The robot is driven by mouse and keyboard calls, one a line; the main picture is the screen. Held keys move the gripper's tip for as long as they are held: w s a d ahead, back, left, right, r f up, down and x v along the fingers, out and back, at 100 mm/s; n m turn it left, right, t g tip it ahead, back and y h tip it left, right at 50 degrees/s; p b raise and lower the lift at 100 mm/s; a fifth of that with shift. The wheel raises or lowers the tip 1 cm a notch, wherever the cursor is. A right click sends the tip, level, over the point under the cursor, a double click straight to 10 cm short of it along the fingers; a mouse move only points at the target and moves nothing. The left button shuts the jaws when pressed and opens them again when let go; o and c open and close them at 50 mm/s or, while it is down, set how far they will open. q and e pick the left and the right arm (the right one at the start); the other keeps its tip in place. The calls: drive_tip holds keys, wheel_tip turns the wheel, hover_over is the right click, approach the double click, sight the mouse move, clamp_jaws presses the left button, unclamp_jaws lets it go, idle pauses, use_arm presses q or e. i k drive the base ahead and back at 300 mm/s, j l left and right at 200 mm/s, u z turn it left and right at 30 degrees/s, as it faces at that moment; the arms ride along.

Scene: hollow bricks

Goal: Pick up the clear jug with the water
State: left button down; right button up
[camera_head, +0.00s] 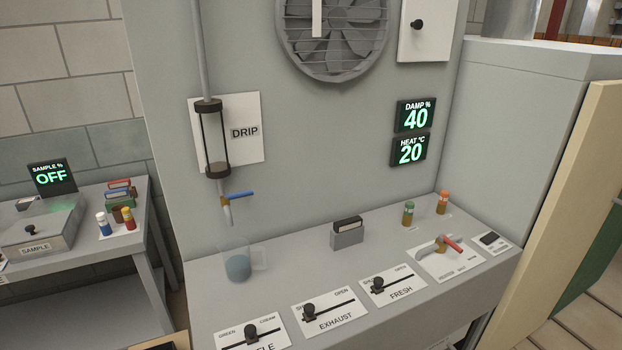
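The clear jug (238,261) stands on the left part of the grey counter, below the blue-handled drip tap (233,196). Its see-through walls are faint, and blue-grey water (238,267) fills its lower part. A clear handle (259,259) appears on its right side. The jug looks upright and nothing is touching it. Neither of my grippers is in view.
The counter (300,262) carries a small grey box (347,233), two small bottles (408,214) and a red-handled valve (445,243). Slider panels labelled EXHAUST (329,311) and FRESH (392,285) lie along its front. A side table (90,245) stands at left.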

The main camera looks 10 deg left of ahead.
sight(235, 251)
drive_tip(key=l+u, duration=0.15)
drive_tip(key=u, duration=0.25)
drive_tip(key=i+l+u, duration=0.1)
drive_tip(key=u, duration=0.25)
drive_tip(key=l, duration=0.1)
